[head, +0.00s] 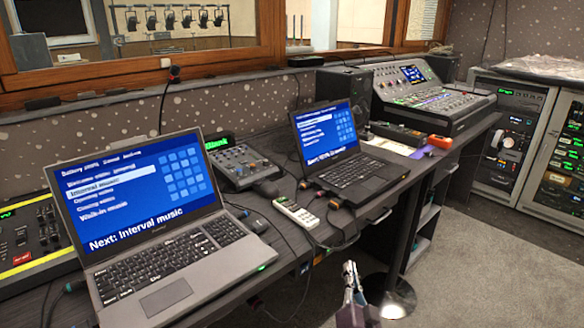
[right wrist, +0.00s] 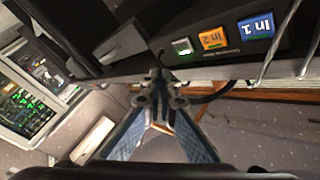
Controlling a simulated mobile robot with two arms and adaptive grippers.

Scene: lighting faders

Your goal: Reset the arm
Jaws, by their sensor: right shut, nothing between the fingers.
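My right gripper (head: 350,270) shows at the lower middle of the head view, below the front edge of the desk and over the carpet, apart from the desk. In the right wrist view its two fingers (right wrist: 160,78) come together at the tips, with nothing seen between them. Behind the fingertips in that view is a dark panel edge with labelled buttons, a blue "In 1" (right wrist: 256,24) and an orange "In 2" (right wrist: 211,38). My left gripper is not in view.
The desk holds a large laptop (head: 160,255), a yellow-edged fader console (head: 35,250), a small mixer (head: 243,165), a second laptop (head: 350,170), a white remote (head: 296,213) and a big mixing console (head: 430,100). Equipment racks (head: 510,125) stand right. Carpet (head: 480,270) is clear.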

